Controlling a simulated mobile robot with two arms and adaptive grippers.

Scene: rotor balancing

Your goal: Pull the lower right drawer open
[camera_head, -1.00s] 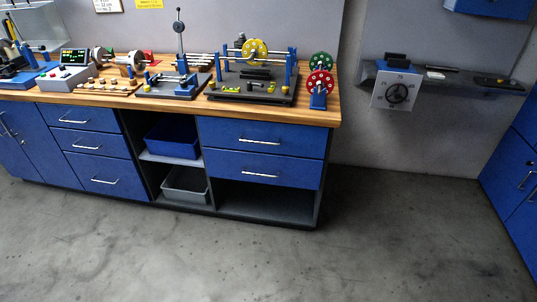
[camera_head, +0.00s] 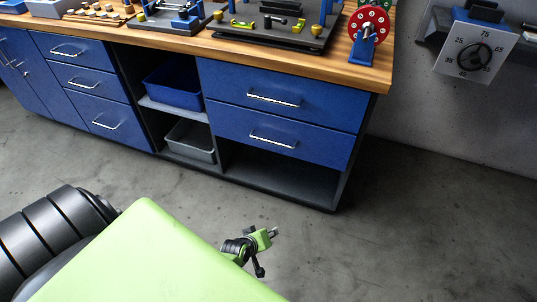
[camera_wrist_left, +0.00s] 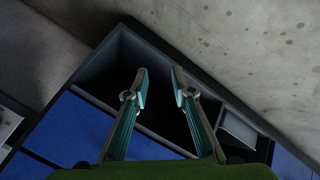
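The lower right drawer (camera_head: 310,143) is a blue front with a silver bar handle (camera_head: 273,139). It is shut, below the upper right drawer (camera_head: 330,105) and above an open compartment. My left gripper (camera_head: 268,245) is low in front of the bench in the head view, apart from the drawer. In the left wrist view its two fingers (camera_wrist_left: 159,78) are spread with nothing between them. Behind them is the dark open compartment, with blue drawer fronts (camera_wrist_left: 75,130) at the lower left. My right gripper is in neither view.
A blue bin (camera_head: 172,90) and a grey bin (camera_head: 190,140) stand in shelves left of the drawers. The wooden bench top (camera_head: 360,72) carries rotor equipment. A dial box (camera_head: 475,48) hangs on the right wall. The floor (camera_head: 430,220) is clear at right.

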